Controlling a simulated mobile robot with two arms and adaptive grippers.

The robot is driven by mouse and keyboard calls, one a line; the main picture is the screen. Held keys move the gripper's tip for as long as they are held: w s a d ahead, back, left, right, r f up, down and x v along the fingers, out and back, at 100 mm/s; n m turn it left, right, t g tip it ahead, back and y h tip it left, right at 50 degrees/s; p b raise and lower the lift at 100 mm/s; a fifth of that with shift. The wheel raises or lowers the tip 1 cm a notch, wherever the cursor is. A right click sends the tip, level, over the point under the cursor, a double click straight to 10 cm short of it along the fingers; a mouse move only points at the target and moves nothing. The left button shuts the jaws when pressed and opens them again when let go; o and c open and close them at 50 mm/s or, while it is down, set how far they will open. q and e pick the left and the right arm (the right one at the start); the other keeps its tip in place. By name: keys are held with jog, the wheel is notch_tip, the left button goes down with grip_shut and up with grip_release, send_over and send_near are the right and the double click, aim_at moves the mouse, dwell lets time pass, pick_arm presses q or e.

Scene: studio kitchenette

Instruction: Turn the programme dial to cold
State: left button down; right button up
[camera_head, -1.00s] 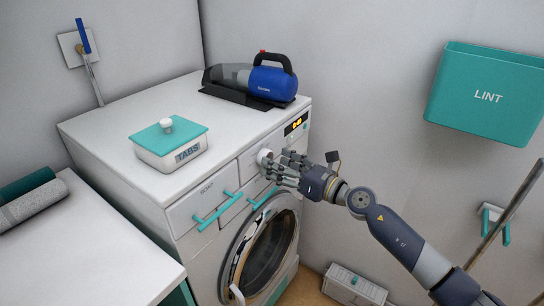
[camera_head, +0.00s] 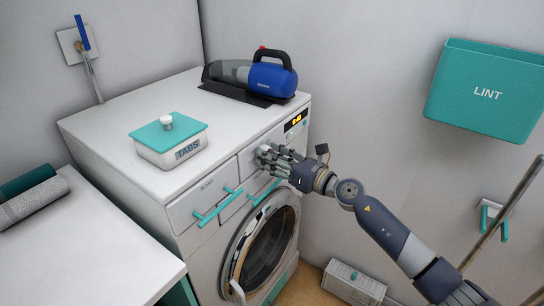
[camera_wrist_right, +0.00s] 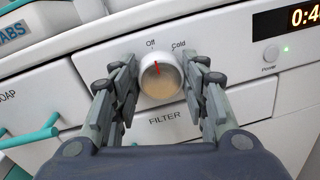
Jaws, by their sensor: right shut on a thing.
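The programme dial (camera_wrist_right: 161,80) is a round pale knob with a red pointer mark on the washing machine's front panel. In the right wrist view the mark points up and slightly left, toward the "Off" label (camera_wrist_right: 151,43). The "Cold" label (camera_wrist_right: 178,45) is printed up and to the right of the dial. My right gripper (camera_wrist_right: 160,85) is shut on the dial, with its fingers on the left and right sides of it. In the head view my right gripper (camera_head: 270,157) mostly hides the dial. My left gripper is not in view.
A lit display (camera_head: 295,121) is right of the dial. Teal handles (camera_head: 220,204) stick out below left, above the round door (camera_head: 262,252). A tabs box (camera_head: 170,145) and a blue hand vacuum (camera_head: 270,80) stand on top. A lint bin (camera_head: 485,92) hangs on the right wall.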

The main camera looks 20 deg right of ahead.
jog(key=shift+w+d+r+m+g+p, duration=0.1)
jog(key=shift+m+g+p, duration=0.1)
jog(key=shift+m+p, duration=1.8)
jog(key=shift+d+m+g+p, duration=0.1)
jog(key=shift+m+g+p, duration=0.1)
jog(key=shift+m+p, duration=1.8)
jog(key=shift+a+m, duration=0.1)
jog(key=shift+m, duration=0.3)
jog(key=o, duration=1.1)
